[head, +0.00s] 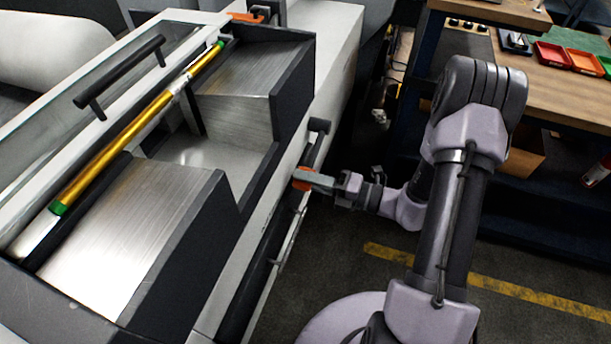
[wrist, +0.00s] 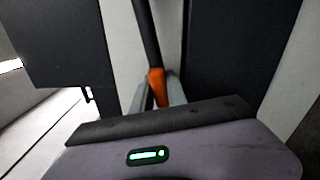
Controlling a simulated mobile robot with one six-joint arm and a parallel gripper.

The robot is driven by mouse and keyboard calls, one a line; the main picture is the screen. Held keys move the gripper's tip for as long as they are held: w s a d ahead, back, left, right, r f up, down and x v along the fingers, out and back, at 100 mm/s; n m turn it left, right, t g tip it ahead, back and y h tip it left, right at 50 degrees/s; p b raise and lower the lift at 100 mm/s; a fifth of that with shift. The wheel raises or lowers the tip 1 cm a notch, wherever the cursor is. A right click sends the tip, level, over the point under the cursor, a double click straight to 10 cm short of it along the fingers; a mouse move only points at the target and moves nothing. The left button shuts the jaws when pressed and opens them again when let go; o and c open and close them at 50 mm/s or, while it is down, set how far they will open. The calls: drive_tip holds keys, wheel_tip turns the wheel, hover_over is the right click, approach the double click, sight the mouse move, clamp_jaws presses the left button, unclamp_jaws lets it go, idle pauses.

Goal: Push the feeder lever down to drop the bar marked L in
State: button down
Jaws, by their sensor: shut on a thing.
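The feeder lever is a dark rod (head: 315,145) with an orange end (head: 302,179), on the right side of the feeder. My gripper (head: 307,180) is shut on the orange end. In the wrist view, the orange end (wrist: 156,84) sits between my two grey fingers, and the dark rod (wrist: 146,35) runs up from it. A gold bar (head: 130,137) with green ends lies at a slant along the feeder's far-left side. It has a pale band near its upper end; I cannot read any mark on it.
The feeder has sloped metal plates (head: 125,225) with dark side walls. A black handle (head: 120,75) is on the light frame behind the bar. A workbench (head: 500,60) with small coloured trays (head: 553,56) stands at upper right. Open floor with a yellow line (head: 540,298) lies below it.

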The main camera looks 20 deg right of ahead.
drive_tip(key=shift+f, duration=0.3)
drive_tip(key=c, duration=1.3)
unclamp_jaws()
